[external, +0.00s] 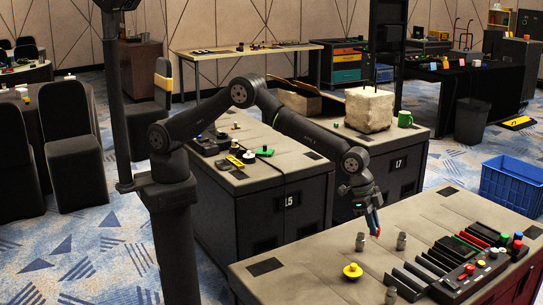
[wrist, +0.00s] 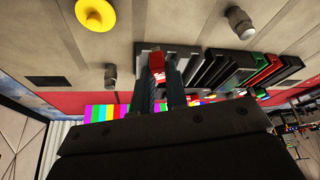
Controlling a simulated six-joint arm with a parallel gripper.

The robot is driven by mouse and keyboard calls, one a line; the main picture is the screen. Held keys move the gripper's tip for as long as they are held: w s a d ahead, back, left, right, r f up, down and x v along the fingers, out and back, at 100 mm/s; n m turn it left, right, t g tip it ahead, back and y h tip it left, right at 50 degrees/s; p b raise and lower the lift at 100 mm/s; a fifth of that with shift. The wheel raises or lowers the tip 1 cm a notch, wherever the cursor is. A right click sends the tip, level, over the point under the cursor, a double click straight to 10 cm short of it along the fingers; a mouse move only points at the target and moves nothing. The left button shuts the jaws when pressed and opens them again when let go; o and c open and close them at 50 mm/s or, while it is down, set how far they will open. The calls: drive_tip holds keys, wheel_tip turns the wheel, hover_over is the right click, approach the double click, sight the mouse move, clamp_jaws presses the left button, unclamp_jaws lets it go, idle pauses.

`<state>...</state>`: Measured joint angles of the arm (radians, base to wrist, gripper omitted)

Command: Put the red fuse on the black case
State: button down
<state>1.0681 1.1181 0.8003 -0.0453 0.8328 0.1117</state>
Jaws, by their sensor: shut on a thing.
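My gripper (external: 374,224) hangs above the near grey table, over its left-centre part. In the wrist view its two dark fingers (wrist: 160,72) are shut on the red fuse (wrist: 157,62), a small red block with a pale mark. In the external view only a small bit of red (external: 378,232) shows at the fingertips. A row of black slab-like cases (external: 425,272) lies on the table, right of my gripper; black slabs (wrist: 208,68) also show in the wrist view. I cannot tell which one is the black case. The fuse looks apart from them.
Grey metal fittings (external: 401,241) stand near my gripper, and a yellow knob (external: 352,270) is in front. Red and green slabs (external: 467,240) and a black button box (external: 468,276) are at the right. The table's left end is mostly clear.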

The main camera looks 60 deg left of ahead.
drive_tip(key=shift+s+d+f, duration=0.15)
drive_tip(key=shift+d+f, duration=0.05)
drive_tip(key=shift+d, duration=0.3)
drive_tip(key=w+f, duration=0.2)
drive_tip(key=w, duration=0.1)
drive_tip(key=w+f, duration=0.2)
drive_tip(key=w, duration=0.2)
drive_tip(key=w+f, duration=0.2)
drive_tip(key=w, duration=0.1)
drive_tip(key=shift+w+a+f, duration=0.25)
drive_tip(key=shift+w+a, duration=0.1)
drive_tip(key=shift+a, duration=0.05)
drive_tip(key=shift+f, duration=1.95)
drive_tip(key=shift+f, duration=0.1)
drive_tip(key=c, duration=1.8)
unclamp_jaws()
drive_tip(key=o, duration=0.4)
drive_tip(key=shift+c, duration=0.2)
